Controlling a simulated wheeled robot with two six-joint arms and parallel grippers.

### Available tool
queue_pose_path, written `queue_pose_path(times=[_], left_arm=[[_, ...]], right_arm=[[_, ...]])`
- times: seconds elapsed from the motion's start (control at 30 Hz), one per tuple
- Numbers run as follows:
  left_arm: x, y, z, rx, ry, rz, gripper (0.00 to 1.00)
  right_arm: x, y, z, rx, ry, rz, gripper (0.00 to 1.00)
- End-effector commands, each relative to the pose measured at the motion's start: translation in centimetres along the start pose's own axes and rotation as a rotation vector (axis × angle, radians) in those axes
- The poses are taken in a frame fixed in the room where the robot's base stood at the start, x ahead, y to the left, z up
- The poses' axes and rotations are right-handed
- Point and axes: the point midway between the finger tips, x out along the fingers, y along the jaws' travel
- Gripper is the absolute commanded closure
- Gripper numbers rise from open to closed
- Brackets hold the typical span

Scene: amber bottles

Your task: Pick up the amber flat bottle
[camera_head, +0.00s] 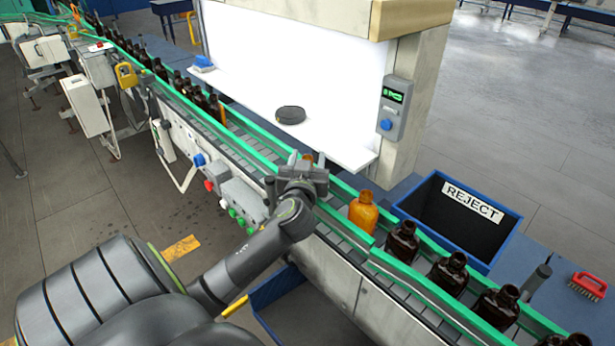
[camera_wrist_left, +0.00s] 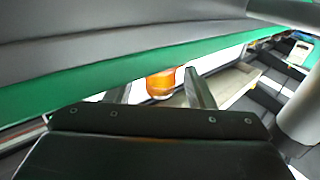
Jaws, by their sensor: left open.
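A bright amber bottle (camera_head: 363,212) stands upright on the conveyor, just right of my left gripper in the head view. A small amber top (camera_head: 307,157) shows behind my left gripper (camera_head: 307,160); the rest of that thing is hidden by the gripper. In the left wrist view an amber bottle (camera_wrist_left: 161,84) shows in the gap between the two fingers of my left gripper (camera_wrist_left: 160,90), partly cut off by a green rail. I cannot tell which amber bottle this is. The left gripper is open over the conveyor, with nothing held. My right gripper is out of view.
Green guide rails (camera_head: 262,163) line the conveyor. Several dark brown bottles (camera_head: 449,272) stand on it at lower right, more at upper left. A blue-rimmed reject bin (camera_head: 424,190), a red brush (camera_head: 588,285) and a white inspection booth (camera_head: 290,70) are beyond.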

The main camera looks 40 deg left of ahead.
Motion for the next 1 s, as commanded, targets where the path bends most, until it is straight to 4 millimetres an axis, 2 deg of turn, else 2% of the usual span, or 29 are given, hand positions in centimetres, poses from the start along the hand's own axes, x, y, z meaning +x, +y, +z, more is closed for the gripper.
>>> queue_pose_path(times=[0.1,0.47,0.83,1.0], left_arm=[[0.0,0.0,0.0,0.000,0.000,0.000,0.51],[-0.1,0.0,0.0,0.000,0.000,0.000,0.98],[0.0,0.0,-0.2,0.000,0.002,0.000,1.00],[0.0,0.1,-2.4,-0.002,0.007,0.003,1.00]], right_arm=[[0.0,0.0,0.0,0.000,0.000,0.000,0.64],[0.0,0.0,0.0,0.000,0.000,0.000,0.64],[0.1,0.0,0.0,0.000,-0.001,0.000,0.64],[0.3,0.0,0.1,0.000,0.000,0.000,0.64]])
